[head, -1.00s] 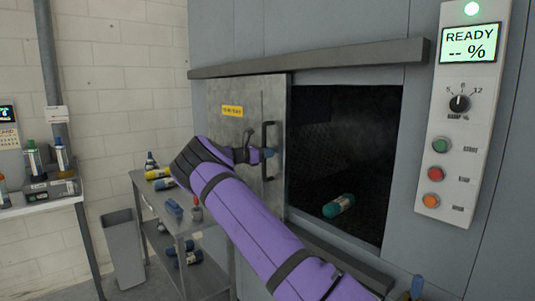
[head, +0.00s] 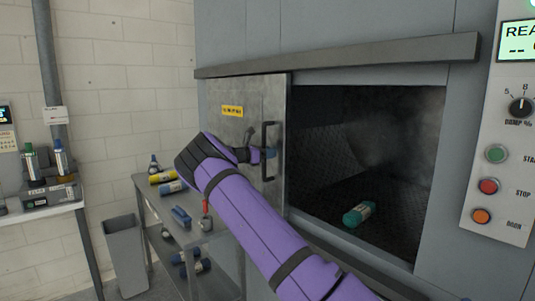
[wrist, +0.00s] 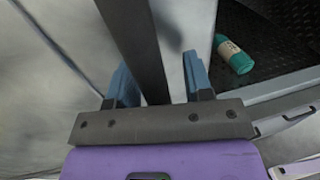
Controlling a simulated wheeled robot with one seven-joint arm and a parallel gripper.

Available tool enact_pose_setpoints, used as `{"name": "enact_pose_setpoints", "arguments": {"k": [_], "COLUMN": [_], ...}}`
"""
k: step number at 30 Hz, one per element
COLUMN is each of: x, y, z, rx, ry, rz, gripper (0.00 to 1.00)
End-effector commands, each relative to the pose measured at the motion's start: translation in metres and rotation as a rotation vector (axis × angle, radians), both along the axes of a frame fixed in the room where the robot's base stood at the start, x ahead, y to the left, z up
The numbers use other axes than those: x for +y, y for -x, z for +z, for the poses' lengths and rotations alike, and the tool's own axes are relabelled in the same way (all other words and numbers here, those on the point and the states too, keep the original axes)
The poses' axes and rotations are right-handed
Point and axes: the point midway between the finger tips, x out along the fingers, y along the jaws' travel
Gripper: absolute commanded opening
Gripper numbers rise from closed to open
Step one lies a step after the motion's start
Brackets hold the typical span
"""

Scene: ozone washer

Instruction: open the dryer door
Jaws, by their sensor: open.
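The dryer door (head: 232,135) is a grey metal sliding panel with a yellow label, hanging under a rail (head: 340,58). It stands to the left of the dark chamber opening (head: 390,130), which is largely uncovered. Its dark vertical handle (head: 266,150) is near its right edge and also shows in the wrist view (wrist: 140,45). My gripper (head: 268,154) is at the handle. In the wrist view my gripper (wrist: 158,78) is open, with one blue finger on each side of the handle bar. Whether the fingers touch the bar I cannot tell.
A control panel (head: 505,150) with buttons is on the right. A side table (head: 40,210) is at far left.

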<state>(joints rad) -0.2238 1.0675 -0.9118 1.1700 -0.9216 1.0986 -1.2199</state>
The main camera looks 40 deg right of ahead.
Motion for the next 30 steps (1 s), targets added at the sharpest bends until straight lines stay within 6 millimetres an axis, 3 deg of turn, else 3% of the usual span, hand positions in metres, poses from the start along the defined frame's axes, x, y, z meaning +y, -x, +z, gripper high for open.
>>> {"name": "enact_pose_setpoints", "arguments": {"k": [11,24,30], "x": [0.012,0.086,0.104], "y": [-0.003,-0.014,-0.016], "z": [0.0,0.0,0.0], "rx": [0.0,0.0,0.0], "ry": [0.0,-0.001,-0.001], "rz": [0.003,0.003,0.001], "gripper": [0.46,0.46,0.46]}}
